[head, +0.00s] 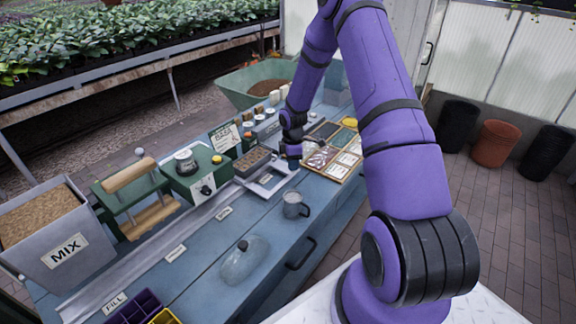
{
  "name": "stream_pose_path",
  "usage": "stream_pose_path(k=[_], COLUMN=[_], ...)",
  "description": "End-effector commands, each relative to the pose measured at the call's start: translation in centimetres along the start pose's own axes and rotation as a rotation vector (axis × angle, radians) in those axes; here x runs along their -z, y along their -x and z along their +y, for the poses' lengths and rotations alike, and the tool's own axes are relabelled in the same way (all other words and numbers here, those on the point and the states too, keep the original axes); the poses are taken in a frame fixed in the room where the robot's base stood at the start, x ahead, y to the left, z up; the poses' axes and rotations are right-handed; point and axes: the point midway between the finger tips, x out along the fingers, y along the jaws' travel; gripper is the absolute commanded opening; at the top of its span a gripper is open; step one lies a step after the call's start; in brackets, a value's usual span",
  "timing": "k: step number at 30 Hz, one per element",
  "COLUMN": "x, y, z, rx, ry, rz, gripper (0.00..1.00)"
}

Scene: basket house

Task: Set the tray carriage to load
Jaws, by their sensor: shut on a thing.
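The tray carriage (270,183) is at the far right end of a grey rail (140,258) that runs along the blue bench. A dark cell tray (252,161) sits at its back. My gripper (292,163) is at the carriage's right side, low over the bench. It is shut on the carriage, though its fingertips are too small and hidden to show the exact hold. Labels stand along the rail: FILL (115,303) at the near end, then others (175,252) (224,212) too small to read.
A MIX bin (45,235), a roller press (133,192) and a green machine (195,174) line the rail's back. A mug (295,205) and a clear dome (243,260) stand in front. Seed packets (345,160) lie right of my gripper. A wheelbarrow (245,85) is behind.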

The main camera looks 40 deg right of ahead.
Motion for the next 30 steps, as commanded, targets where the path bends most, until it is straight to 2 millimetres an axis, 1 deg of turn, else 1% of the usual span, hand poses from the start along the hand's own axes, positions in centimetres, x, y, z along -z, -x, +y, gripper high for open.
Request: stream_pose_path(k=[3, 11, 12, 15, 25, 28, 30], x=[-0.3, -0.5, -0.5, -0.4, -0.3, -0.3, -0.3], y=[0.1, 0.1, 0.1, 0.1, 0.3, 1.2, 2.2], z=[0.3, 0.5, 0.5, 0.5, 0.3, 0.3, 0.4], rx=[-0.004, -0.008, -0.008, -0.008, -0.005, -0.005, -0.007], ry=[-0.001, -0.003, -0.003, -0.003, -0.002, -0.003, -0.003], rz=[-0.001, -0.002, -0.002, -0.002, -0.001, -0.001, 0.000], gripper=[0.00, 0.00, 0.40, 0.61, 0.61, 0.61, 0.61])
